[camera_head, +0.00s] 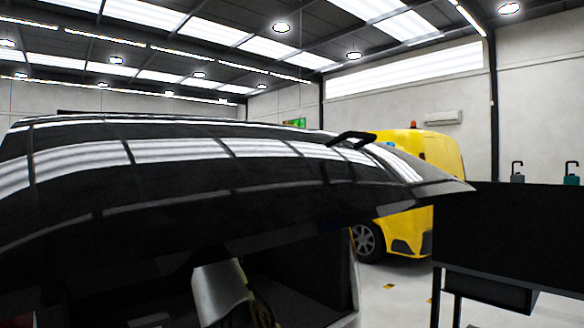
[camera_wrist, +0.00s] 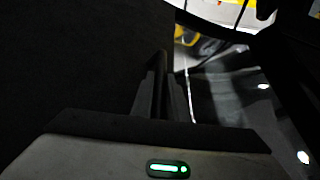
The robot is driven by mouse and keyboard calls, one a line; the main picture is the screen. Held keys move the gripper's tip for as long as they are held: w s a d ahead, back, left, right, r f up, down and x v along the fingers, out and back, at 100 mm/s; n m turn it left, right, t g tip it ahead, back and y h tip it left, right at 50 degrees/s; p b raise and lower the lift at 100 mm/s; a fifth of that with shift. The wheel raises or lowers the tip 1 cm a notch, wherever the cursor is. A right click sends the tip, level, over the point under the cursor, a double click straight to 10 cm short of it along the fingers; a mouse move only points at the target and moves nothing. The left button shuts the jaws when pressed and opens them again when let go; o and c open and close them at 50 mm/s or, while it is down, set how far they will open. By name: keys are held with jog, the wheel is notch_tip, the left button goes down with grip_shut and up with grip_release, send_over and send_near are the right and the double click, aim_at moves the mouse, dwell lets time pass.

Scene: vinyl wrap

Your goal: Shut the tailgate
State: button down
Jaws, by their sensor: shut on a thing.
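The tailgate (camera_head: 240,165) is a wide, glossy black panel with bright ceiling reflections. It stands raised across the left and middle of the head view, above a dark opening. A large dark surface, apparently the tailgate's inner side, fills the left of that view. In the head view the panel hides my gripper.
A yellow van (camera_head: 410,225) stands behind at the right. A black bench (camera_head: 510,240) with small bottles on it is at the right edge and close to the tailgate's right end in the picture. Pale floor (camera_head: 390,300) shows between the opening and the bench.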

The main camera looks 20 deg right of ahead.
jog(key=shift+f, duration=0.15)
jog(key=c, duration=1.7)
grip_release()
jog(key=b+v, duration=0.4)
jog(key=v, duration=1.3)
jog(key=shift+a, duration=0.15)
